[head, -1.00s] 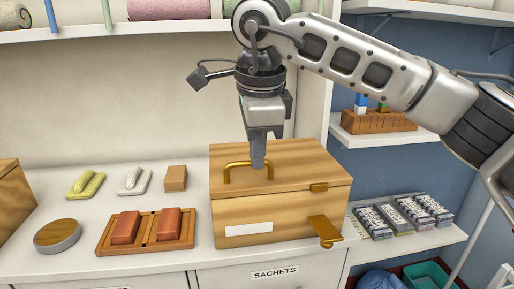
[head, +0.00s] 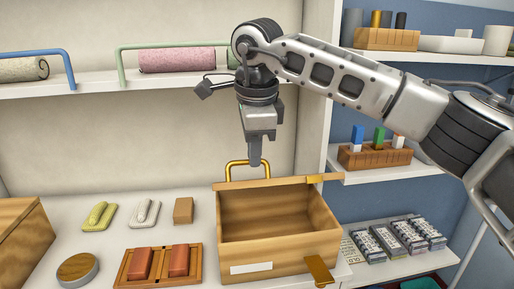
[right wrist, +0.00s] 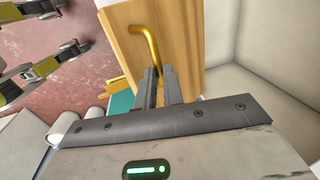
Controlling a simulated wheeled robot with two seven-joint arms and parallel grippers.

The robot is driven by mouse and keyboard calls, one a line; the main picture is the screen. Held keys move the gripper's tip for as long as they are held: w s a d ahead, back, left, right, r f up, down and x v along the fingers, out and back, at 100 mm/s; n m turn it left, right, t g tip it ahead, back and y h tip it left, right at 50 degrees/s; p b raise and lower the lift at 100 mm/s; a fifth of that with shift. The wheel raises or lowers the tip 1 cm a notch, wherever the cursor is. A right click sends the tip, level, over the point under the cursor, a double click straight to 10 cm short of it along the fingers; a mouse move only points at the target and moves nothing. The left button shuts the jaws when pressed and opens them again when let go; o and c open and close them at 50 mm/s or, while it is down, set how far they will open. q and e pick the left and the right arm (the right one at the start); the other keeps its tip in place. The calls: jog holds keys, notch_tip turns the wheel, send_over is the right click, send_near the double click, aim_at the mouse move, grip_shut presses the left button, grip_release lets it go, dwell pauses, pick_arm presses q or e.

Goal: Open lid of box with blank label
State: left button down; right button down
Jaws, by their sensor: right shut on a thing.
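The wooden box (head: 285,245) with a blank white label (head: 251,268) stands on the white counter. Its lid (head: 270,183) is raised, standing up at the back edge, and the inside looks empty. A brass handle (head: 247,165) is on the lid. A brass latch plate (head: 319,269) sticks out at the box's front right. My right gripper (head: 255,163) is above the back of the box, shut on the handle. In the right wrist view the fingers (right wrist: 164,73) close on the brass handle (right wrist: 152,42) against the wooden lid (right wrist: 178,35). My left gripper is out of view.
A tray with red blocks (head: 130,283), a round tin (head: 77,268), brushes (head: 99,216) and a small wooden block (head: 183,210) lie left of the box. Another wooden box (head: 22,240) is at far left. Shelves hold rolls (head: 178,59) above and packets (head: 410,236) at right.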

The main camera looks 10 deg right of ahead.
jog(key=shift+w+d+r+p, duration=0.1)
jog(key=shift+w+r+p, duration=0.05)
jog(key=shift+w+p, duration=0.4)
jog(key=shift+w+r+p, duration=0.15)
jog(key=shift+w+p, duration=0.25)
jog(key=shift+w, duration=0.15)
jog(key=c, duration=1.7)
grip_release()
jog(key=shift+c, duration=0.2)
jog(key=shift+o, duration=1.2)
jog(key=shift+w+f, duration=0.25)
jog(key=shift+w, duration=0.2)
jog(key=shift+s+r, duration=0.2)
jog(key=v, duration=1.6)
